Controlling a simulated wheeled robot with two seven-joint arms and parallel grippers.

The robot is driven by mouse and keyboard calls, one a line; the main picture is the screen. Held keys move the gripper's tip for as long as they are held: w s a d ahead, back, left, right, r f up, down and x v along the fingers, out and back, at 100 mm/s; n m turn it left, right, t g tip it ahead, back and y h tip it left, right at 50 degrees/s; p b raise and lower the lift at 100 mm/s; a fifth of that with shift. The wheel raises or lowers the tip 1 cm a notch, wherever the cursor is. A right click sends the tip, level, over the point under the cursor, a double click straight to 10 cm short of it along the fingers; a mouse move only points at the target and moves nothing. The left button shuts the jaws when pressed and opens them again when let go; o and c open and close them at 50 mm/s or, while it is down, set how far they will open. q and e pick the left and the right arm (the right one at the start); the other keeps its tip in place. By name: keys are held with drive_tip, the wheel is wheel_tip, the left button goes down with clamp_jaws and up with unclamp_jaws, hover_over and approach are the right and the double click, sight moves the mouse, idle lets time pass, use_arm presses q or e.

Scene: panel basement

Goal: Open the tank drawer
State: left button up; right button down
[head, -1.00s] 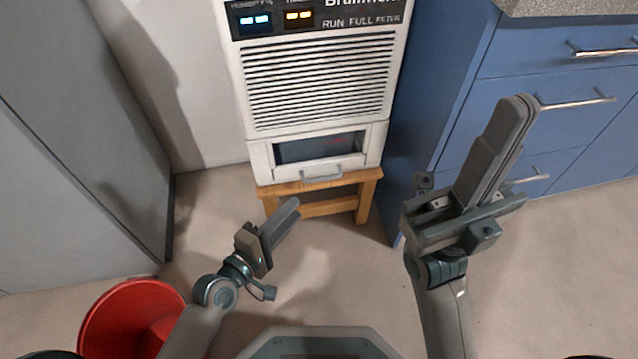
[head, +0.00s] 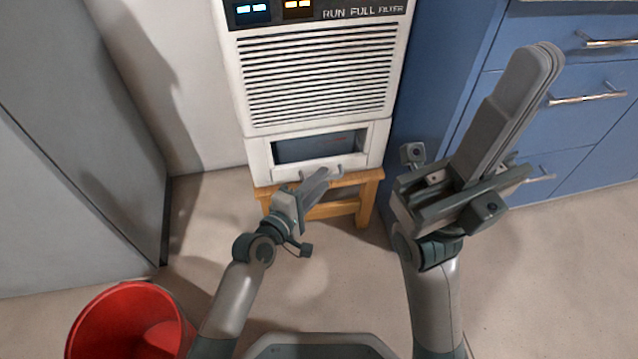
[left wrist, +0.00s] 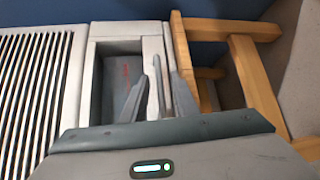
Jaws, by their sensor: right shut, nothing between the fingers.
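The tank drawer (head: 262,160) is the white lower front of the dehumidifier, with a dark window and a grey bar handle (head: 338,169) below it. It looks closed in the head view. My left gripper (head: 322,177) is at the handle and hides part of it. In the left wrist view its two fingers (left wrist: 156,100) stand apart, with the pale handle bar (left wrist: 157,86) appearing between them; I cannot tell if they touch it. My right gripper (head: 545,65) is shut and empty, raised in front of the blue cabinet, well away from the drawer.
The dehumidifier (head: 320,80) stands on a low wooden stool (head: 362,195). Blue cabinets (head: 560,50) with bar handles are on the right, a grey cabinet (head: 80,120) on the left. A red bucket (head: 95,325) is at lower left. Floor before the stool is clear.

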use_arm(q)
clamp_jaws()
idle(1.4)
